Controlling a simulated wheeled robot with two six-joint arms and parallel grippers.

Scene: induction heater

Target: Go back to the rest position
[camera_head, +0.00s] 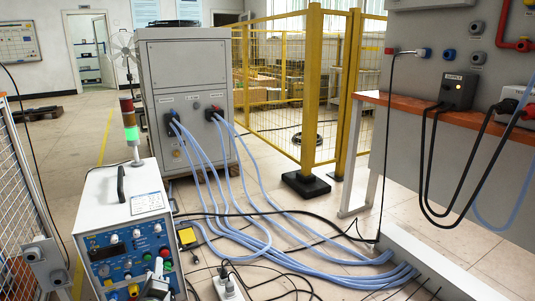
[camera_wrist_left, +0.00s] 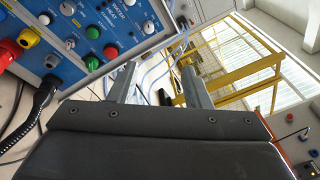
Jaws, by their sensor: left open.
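My left gripper (camera_head: 157,284) shows at the bottom of the head view, in front of the lower right part of the heater's control box (camera_head: 105,208). In the left wrist view my left gripper (camera_wrist_left: 160,78) has its two fingers apart, with nothing held between them. The blue control panel (camera_wrist_left: 85,35), with knobs and coloured buttons, lies at the upper left of that view. I cannot tell how close the fingers are to the panel. My right gripper is not in view.
A grey cabinet (camera_head: 190,100) stands behind, with blue hoses (camera_head: 245,240) running across the floor. A yellow mesh fence (camera_head: 278,85) is beyond. An orange-topped bench (camera_head: 410,104) is at right. A signal light (camera_head: 131,134) rises behind the control box. A white power strip (camera_head: 228,288) lies near the box.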

